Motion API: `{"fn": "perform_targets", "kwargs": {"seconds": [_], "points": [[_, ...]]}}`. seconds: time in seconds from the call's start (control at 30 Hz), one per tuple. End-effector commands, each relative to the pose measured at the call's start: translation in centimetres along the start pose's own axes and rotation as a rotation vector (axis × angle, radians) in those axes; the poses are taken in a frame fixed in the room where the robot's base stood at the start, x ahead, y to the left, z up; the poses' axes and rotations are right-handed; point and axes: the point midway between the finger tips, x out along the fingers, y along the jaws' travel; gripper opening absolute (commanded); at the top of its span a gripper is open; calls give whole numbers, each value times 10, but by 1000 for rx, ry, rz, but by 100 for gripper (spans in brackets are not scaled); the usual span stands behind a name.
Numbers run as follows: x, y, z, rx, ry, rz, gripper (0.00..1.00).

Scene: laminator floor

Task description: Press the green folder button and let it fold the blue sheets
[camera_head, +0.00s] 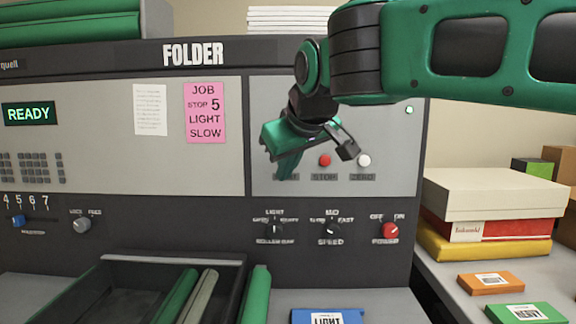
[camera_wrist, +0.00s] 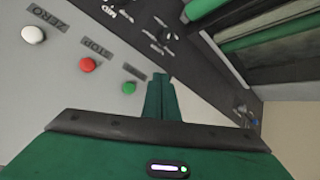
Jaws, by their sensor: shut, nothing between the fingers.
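The folder (camera_head: 195,53) has a green-lit READY display (camera_head: 29,113) at the left. The green button (camera_wrist: 129,87) shows in the wrist view, beside the red STOP button (camera_wrist: 88,65) and the white ZERO button (camera_wrist: 33,34). My gripper (camera_wrist: 161,80) is shut and empty, its fingertips close to the green button; I cannot tell whether they touch the panel. In the head view my gripper (camera_head: 286,172) hides the green button. A blue packet labelled LIGHT (camera_head: 328,316) lies at the bottom; loose blue sheets are not discernible.
Below the buttons are the roller gap knob (camera_head: 275,230), speed knob (camera_head: 331,230) and red power knob (camera_head: 391,230). A pink note (camera_head: 205,112) reads JOB, STOP 5, LIGHT, SLOW. A dark tray (camera_head: 110,259) stands at the lower left. Boxes (camera_head: 494,195) stand at the right.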

Motion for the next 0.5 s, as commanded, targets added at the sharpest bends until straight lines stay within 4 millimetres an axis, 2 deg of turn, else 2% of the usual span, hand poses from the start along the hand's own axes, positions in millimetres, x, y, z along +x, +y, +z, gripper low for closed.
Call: {"fn": "perform_targets", "kwargs": {"seconds": [0.23, 0.5], "points": [[6, 4, -3, 1, -2, 0, 0], [28, 20, -19, 2, -2, 0, 0]]}}
